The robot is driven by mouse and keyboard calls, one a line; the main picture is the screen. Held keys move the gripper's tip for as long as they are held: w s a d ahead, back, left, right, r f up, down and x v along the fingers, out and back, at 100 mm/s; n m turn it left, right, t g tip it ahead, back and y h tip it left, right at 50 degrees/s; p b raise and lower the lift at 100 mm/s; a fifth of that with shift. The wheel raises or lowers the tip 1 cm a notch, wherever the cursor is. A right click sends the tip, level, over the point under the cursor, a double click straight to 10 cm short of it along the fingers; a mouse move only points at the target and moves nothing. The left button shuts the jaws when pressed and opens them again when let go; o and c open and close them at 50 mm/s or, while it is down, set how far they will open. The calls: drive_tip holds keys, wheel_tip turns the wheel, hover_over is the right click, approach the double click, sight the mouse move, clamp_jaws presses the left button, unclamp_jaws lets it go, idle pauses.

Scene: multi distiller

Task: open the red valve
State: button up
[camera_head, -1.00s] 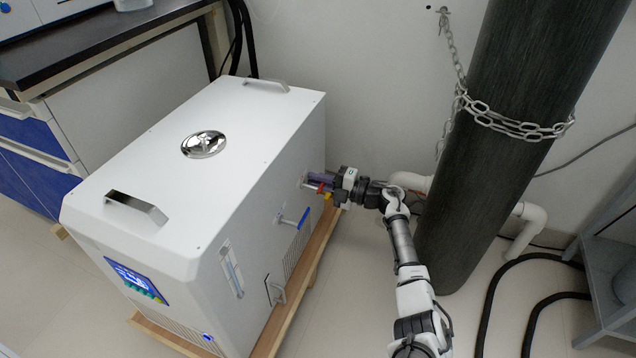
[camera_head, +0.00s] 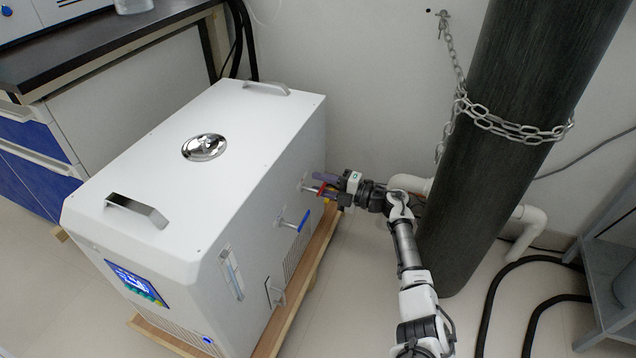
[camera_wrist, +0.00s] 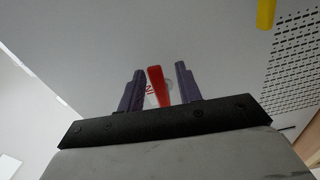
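The red valve (camera_head: 322,189) is a small red handle on the right side of the white machine (camera_head: 205,175). My gripper (camera_head: 320,179) is at that side panel, by the handle. In the wrist view the red handle (camera_wrist: 158,87) stands between the two purple fingers of my gripper (camera_wrist: 158,82). A gap shows on each side of the handle, so the fingers are open around it and not shut on it. The base of the handle is partly hidden in the head view.
A blue-handled valve (camera_head: 304,220) sticks out of the same panel, nearer the front. A yellow part (camera_wrist: 266,14) shows at the wrist view's upper right. A dark chained cylinder (camera_head: 500,150) stands right of my arm. Black hoses (camera_head: 495,290) lie on the floor.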

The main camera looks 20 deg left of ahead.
drive_tip(key=d+p, duration=0.1)
drive_tip(key=d, duration=0.5)
drive_tip(key=shift+s+d, duration=0.1)
drive_tip(key=shift+d, duration=0.05)
drive_tip(key=m+t+h+p, duration=0.2)
drive_tip(key=m+t+p, duration=0.35)
drive_tip(key=p, duration=1.65)
approach(325, 185)
drive_tip(key=shift+n+t, duration=0.55)
drive_tip(key=shift+f+b+x, duration=0.2)
drive_tip(key=shift+b+x, duration=1.45)
drive_tip(key=shift+x, duration=1)
drive_tip(key=shift+f+b+x, duration=0.15)
drive_tip(key=shift+b+x, duration=1.5)
drive_tip(key=shift+x, duration=1.05)
clamp_jaws()
